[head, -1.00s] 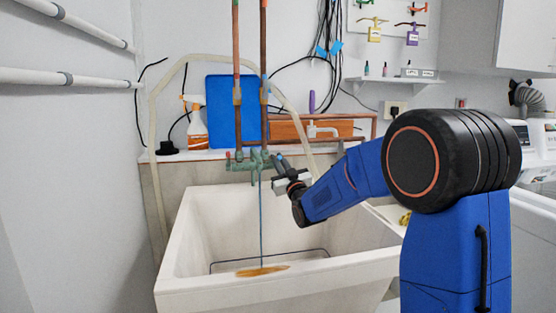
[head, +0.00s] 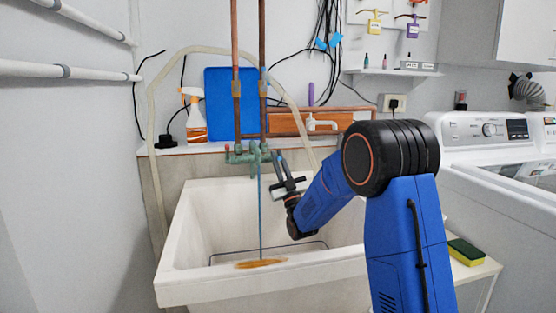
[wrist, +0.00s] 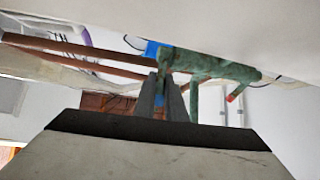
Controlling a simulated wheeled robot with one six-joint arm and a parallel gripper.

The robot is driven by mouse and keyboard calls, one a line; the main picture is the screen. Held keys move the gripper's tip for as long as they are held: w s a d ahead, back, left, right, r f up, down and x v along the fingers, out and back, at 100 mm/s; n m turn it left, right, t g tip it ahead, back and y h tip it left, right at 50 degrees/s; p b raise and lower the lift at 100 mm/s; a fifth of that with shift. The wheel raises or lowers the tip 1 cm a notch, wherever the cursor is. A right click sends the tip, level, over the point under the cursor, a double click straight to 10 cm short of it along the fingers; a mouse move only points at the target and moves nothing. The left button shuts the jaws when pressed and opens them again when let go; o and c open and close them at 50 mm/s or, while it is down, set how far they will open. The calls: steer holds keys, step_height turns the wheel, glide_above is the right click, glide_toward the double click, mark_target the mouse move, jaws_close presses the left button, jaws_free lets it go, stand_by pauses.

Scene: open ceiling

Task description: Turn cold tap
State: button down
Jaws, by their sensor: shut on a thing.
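The green tap assembly (head: 247,154) is on the copper pipes above the back of the sink. It also shows in the wrist view (wrist: 215,68), with a red end at right. A thin blue stream of water (head: 261,215) falls from the tap into the sink. My gripper (head: 279,158) is at the right end of the tap assembly, its fingers pointing up and left. In the wrist view the fingers (wrist: 166,92) are close together at the green tap end. The cold tap handle is mostly hidden between them.
The white sink (head: 185,240) lies below my arm, with an orange stain (head: 262,263) on it. A spray bottle (head: 195,118) and blue board (head: 230,105) stand on the back ledge. A washing machine (head: 470,130) and a sponge (head: 466,252) are at right.

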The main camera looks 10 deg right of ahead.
steer(key=c, duration=2.1)
jaws_free()
steer(key=shift+f, duration=0.1)
steer(key=v, duration=1.2)
